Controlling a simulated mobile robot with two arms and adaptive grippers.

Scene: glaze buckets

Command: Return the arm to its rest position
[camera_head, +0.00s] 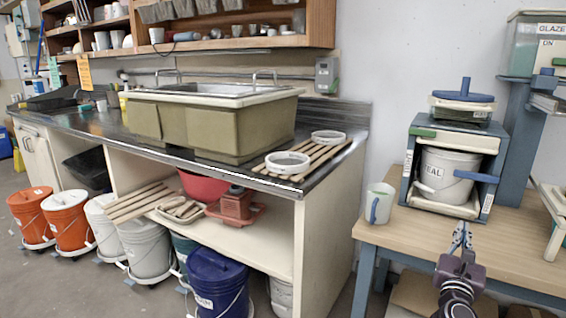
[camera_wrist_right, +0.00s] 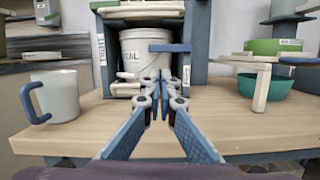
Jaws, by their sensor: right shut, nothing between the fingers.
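My right gripper (camera_head: 461,236) is in the head view at the lower right, in front of the wooden table's front edge. Its blue fingers also show in the right wrist view (camera_wrist_right: 161,82), shut with their tips together and empty. They point toward a white bucket (camera_head: 447,172) standing inside a blue-grey open-fronted cabinet (camera_head: 412,150); the bucket also shows in the wrist view (camera_wrist_right: 143,52). The fingertips look apart from the bucket. My left gripper is not in view.
A pale mug (camera_head: 380,203) with a blue handle stands left of the cabinet on the wooden table (camera_head: 400,232). A teal bowl (camera_wrist_right: 266,84) and a pale stand lie to the right. A counter with a large basin (camera_head: 205,125) is at left, and several buckets stand on the floor below.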

